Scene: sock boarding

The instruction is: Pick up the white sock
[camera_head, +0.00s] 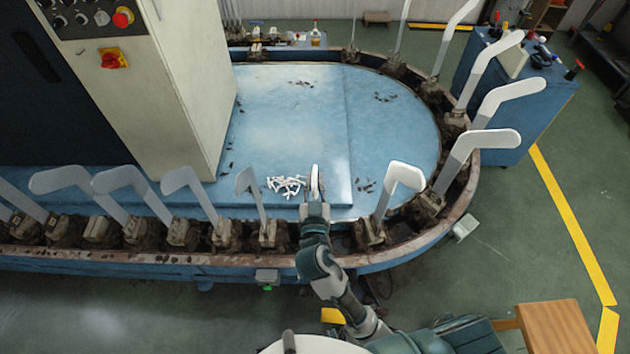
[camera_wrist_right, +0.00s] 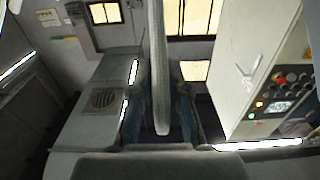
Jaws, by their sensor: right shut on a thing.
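My right gripper (camera_head: 315,190) is at the near edge of the blue table, in line with the row of upright boards. It is shut on a thin, pale, upright strip, which I take to be the white sock (camera_head: 315,178). In the right wrist view the strip (camera_wrist_right: 159,65) runs down between the two dark fingers (camera_wrist_right: 159,118), seen edge-on. Its lower end shows between them. A small heap of white pieces (camera_head: 287,186) lies on the table just left of the gripper. My left gripper is not in view.
Pale foot-shaped boards (camera_head: 124,178) stand on the track around the blue table (camera_head: 290,110), close on both sides of my right gripper. A control cabinet (camera_head: 160,70) stands at left. A blue cart (camera_head: 540,95) is at upper right.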

